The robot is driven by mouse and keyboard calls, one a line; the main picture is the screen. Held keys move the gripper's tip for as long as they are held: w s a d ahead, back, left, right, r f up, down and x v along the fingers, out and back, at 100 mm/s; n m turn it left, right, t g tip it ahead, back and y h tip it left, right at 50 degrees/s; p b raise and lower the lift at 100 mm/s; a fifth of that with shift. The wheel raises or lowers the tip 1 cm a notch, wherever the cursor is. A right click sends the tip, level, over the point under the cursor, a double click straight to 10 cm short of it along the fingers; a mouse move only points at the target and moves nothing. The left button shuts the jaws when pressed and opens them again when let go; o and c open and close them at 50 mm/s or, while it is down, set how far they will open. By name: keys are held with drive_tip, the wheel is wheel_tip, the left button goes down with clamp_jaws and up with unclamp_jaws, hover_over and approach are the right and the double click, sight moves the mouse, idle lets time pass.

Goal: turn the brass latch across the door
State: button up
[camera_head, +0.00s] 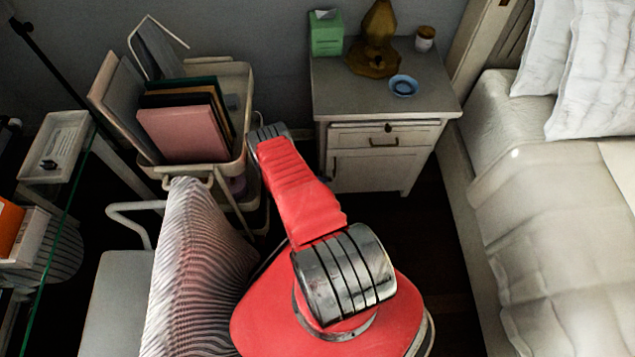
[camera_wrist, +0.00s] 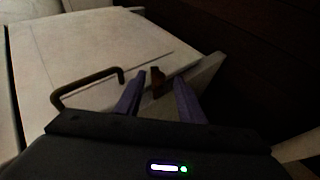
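The white bedside cabinet (camera_head: 385,101) stands against the wall in the head view, its door (camera_head: 375,172) below a drawer. In the wrist view the door (camera_wrist: 95,50) fills the upper left, with a dark bar handle (camera_wrist: 85,86) on it. The small brown brass latch (camera_wrist: 156,77) is near the door's edge, beside the lighter frame. My gripper (camera_wrist: 159,82) is open, its two purple fingers apart on either side of the latch as seen here. Whether a finger touches it I cannot tell. In the head view my red arm hides the latch and most of the gripper.
A lamp (camera_head: 378,40), a green tissue box (camera_head: 326,35), a blue bowl (camera_head: 404,86) and a jar (camera_head: 425,38) stand on the cabinet. A trolley with folders (camera_head: 183,132) and a striped chair (camera_head: 190,270) are at left. The bed (camera_head: 560,240) is at right.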

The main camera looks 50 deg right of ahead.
drive_tip(key=shift+r, duration=0.1)
wheel_tip(320, 180, up, 10)
idle(0.9)
